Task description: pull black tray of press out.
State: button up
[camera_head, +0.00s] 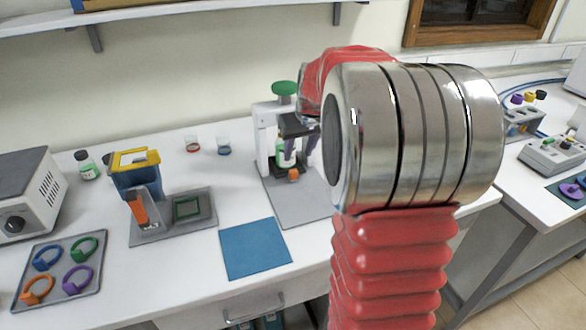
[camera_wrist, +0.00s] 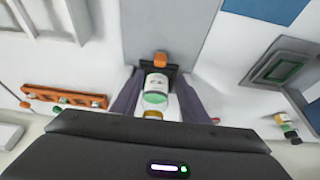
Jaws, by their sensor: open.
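The press (camera_head: 262,140) stands on the bench, with a white frame and a green knob on top. A small bottle with a green and white label (camera_wrist: 156,88) stands inside it. The black tray (camera_wrist: 172,70) is under the bottle, with an orange handle (camera_wrist: 160,59) at its front; the handle also shows in the head view (camera_head: 293,175). My gripper (camera_wrist: 160,80) is open, its two fingers on either side of the bottle and tray in the wrist view. Whether they touch anything cannot be told. In the head view my gripper (camera_head: 300,143) is at the press, partly hidden by my arm.
A grey plate (camera_head: 300,208) extends in front of the press. A blue mat (camera_head: 254,249) lies left of it. A grey tray with a green square (camera_head: 188,208) and a tray of colored rings (camera_head: 60,270) are farther left.

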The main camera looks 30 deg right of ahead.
aim_at(293, 171)
jog(key=x, duration=0.9)
jog(key=shift+f, duration=0.3)
jog(key=shift+c, duration=0.6)
grip_shut()
jog(key=shift+a, duration=0.1)
